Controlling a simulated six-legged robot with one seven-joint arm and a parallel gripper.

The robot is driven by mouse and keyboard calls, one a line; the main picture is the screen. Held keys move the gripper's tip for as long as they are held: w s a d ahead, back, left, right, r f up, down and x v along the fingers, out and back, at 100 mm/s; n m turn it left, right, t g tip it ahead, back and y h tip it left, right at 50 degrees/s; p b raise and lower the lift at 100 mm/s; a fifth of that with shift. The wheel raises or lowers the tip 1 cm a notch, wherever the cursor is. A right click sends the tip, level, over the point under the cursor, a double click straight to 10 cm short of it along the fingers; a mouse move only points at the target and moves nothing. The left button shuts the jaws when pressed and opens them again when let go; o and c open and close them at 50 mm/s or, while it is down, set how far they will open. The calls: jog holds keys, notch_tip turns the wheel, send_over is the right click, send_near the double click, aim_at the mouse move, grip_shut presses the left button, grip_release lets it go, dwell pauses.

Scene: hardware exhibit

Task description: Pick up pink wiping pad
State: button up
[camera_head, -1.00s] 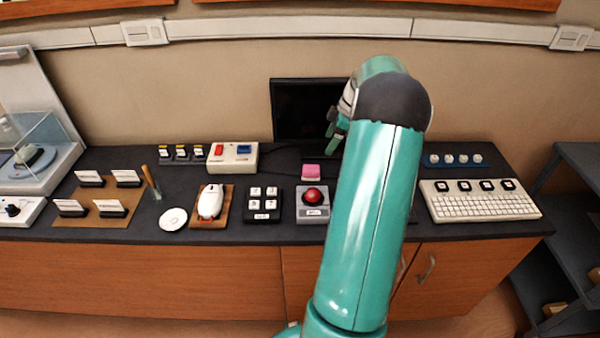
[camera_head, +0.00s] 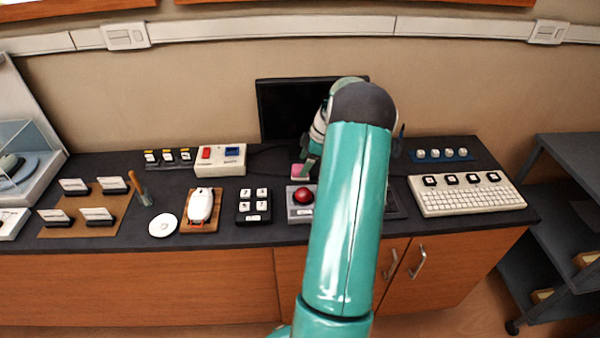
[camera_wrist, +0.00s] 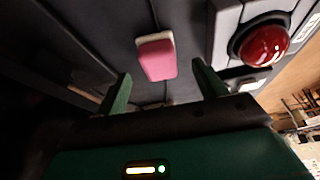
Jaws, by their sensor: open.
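The pink wiping pad (camera_wrist: 157,60) lies on the dark counter and has a pale strip along one edge. In the head view the pad (camera_head: 298,171) is partly hidden by my gripper (camera_head: 308,165). In the wrist view my gripper (camera_wrist: 162,88) is open, with its two green fingers apart and nothing between them. The pad appears just beyond the fingertips, roughly centred between them. I see no contact between fingers and pad.
A red dome button (camera_head: 303,195) on a grey box stands close to the pad; it also shows in the wrist view (camera_wrist: 262,44). A dark monitor (camera_head: 282,112) stands behind. A white switch box (camera_head: 220,160) is to the left, a keyboard (camera_head: 466,196) to the right.

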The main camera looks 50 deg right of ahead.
aim_at(300, 167)
jog(key=x, duration=0.3)
jog(key=shift+w+a+f, duration=0.15)
jog(key=shift+w+f, duration=0.1)
jog(key=shift+f, duration=0.05)
jog(key=c, duration=1.1)
jog(key=shift+o, duration=0.2)
notch_tip(300, 167, up, 10)
jog(key=shift+r, duration=0.1)
jog(key=o, duration=0.4)
jog(key=c, duration=0.3)
jog(key=shift+s, duration=0.1)
